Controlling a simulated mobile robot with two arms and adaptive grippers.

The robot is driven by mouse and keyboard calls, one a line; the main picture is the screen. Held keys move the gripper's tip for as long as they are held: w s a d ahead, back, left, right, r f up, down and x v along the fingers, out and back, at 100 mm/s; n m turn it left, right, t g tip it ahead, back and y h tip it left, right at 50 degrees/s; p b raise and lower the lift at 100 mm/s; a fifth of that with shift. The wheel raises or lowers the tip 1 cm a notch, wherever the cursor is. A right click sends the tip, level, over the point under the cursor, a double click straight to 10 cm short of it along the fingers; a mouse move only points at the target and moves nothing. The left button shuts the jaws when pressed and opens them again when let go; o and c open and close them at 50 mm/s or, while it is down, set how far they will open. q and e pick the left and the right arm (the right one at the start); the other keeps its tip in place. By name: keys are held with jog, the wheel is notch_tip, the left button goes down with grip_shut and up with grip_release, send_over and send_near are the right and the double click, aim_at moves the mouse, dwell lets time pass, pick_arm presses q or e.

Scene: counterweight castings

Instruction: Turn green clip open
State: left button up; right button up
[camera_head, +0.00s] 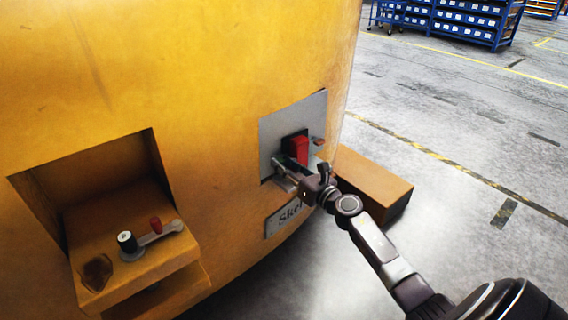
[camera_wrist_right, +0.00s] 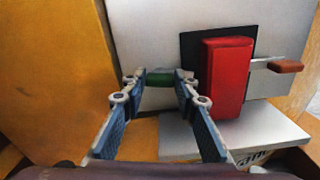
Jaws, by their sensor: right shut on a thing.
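The green clip (camera_wrist_right: 158,77) is a small green piece in front of the grey panel (camera_wrist_right: 150,35), left of a red block (camera_wrist_right: 227,78). My right gripper (camera_wrist_right: 160,80) is shut on it, with one blue-grey finger at each side. In the head view my right gripper (camera_head: 284,170) reaches the lower part of the grey panel (camera_head: 285,122), just below the red block (camera_head: 299,150). The clip itself is hard to make out there. My left gripper is not in view.
The panel sits on a large yellow casting (camera_head: 200,80). A brown-tipped lever (camera_wrist_right: 287,66) sticks out right of the red block. A brown box (camera_head: 375,185) stands behind my right arm. Open floor lies right.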

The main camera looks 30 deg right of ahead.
jog(key=m+p, duration=0.2)
jog(key=m, duration=0.6)
jog(key=shift+d+p, duration=0.15)
jog(key=shift+p, duration=0.2)
jog(key=m+p, duration=0.1)
jog(key=m, duration=0.2)
jog(key=m+p, duration=0.1)
jog(key=m, duration=0.2)
jog(key=shift+f+m, duration=0.2)
jog(key=shift+m, duration=0.1)
pick_arm(q)
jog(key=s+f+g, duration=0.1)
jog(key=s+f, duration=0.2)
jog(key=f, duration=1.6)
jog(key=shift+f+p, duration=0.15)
jog(key=shift+p, duration=0.3)
pick_arm(e)
jog(key=shift+d+m, duration=0.1)
jog(key=shift+m, duration=0.7)
jog(key=o, duration=1.2)
jog(key=shift+c, duration=0.2)
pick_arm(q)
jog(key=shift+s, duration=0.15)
pick_arm(e)
jog(key=shift+s, duration=0.1)
jog(key=s, duration=1.1)
jog(key=shift+s+d, duration=0.4)
jog(key=shift+d, duration=0.05)
